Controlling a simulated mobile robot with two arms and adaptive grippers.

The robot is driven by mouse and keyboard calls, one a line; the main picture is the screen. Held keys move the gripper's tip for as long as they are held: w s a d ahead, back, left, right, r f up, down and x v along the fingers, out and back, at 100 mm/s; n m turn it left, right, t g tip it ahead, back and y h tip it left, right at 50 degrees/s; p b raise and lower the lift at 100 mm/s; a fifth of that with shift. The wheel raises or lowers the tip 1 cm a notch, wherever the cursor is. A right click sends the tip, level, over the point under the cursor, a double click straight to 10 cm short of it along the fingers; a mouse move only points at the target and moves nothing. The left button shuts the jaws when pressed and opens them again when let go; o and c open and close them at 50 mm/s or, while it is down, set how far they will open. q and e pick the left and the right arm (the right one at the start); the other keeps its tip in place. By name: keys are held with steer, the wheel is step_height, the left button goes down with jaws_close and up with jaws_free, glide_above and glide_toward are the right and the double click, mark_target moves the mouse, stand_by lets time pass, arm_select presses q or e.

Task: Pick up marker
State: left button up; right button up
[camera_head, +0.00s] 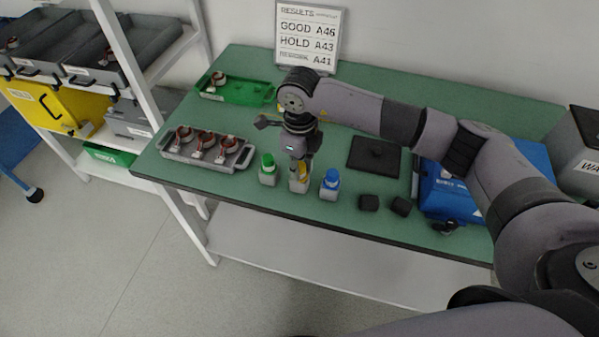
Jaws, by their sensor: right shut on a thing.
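Three markers stand in small grey holders near the front edge of the green table. The green marker (268,162) is on the left and the blue marker (331,179) is on the right. A yellow marker (296,172) is between them, partly hidden by my gripper. My right gripper (299,167) points down from above and is shut on the yellow marker, at or just above its holder (299,186). I cannot tell whether the marker is clear of the holder. My left gripper is not in view.
A grey tray (246,158) with several stator parts sits at left, a green tray (262,95) behind it. A shelf with bins stands left.

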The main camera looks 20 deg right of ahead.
jaws_close()
